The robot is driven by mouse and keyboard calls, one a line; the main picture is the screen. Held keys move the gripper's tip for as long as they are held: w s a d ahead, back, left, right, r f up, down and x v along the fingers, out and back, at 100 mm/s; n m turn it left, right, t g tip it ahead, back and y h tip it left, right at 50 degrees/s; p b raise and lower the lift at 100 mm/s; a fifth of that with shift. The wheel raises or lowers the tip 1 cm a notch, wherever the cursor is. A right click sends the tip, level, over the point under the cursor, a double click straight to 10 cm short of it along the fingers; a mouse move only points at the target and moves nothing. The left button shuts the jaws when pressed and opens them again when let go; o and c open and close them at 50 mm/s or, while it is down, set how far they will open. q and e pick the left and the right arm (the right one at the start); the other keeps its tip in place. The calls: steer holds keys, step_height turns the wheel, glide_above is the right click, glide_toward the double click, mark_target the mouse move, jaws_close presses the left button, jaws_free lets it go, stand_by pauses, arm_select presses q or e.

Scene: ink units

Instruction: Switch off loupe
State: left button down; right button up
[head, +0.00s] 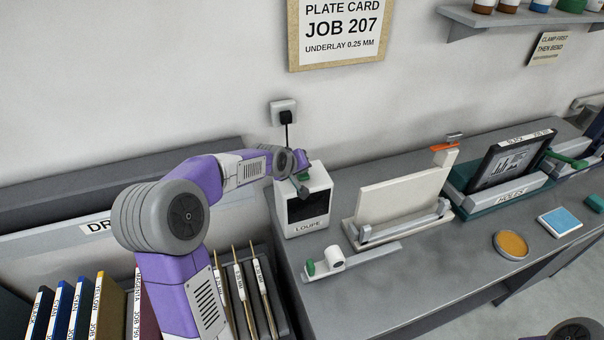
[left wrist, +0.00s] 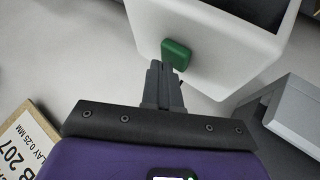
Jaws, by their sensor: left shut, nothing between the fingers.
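The loupe (head: 307,226) is a white box with its name on the front and a dark window, standing at the left end of the grey bench. It also shows in the left wrist view (left wrist: 215,38), with a green switch (left wrist: 177,54) on its white face. The switch shows small in the head view, partly hidden by my gripper. My left gripper (left wrist: 166,68) is shut and empty, its fingertips at the switch's edge. They look touching or very close; I cannot tell which. My right gripper is out of view.
A black plug sits in a wall socket (head: 284,111) behind the loupe. A small fixture with a white roller (head: 334,257) stands in front of it. A cream plate in a stand (head: 404,190) is to the right. Upright folders (head: 60,310) and handled tools (head: 240,290) are at lower left.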

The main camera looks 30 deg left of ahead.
mark_target(301, 176)
arm_select(q)
steer(key=shift+r+p, duration=1.85)
steer(key=shift+r, duration=1.15)
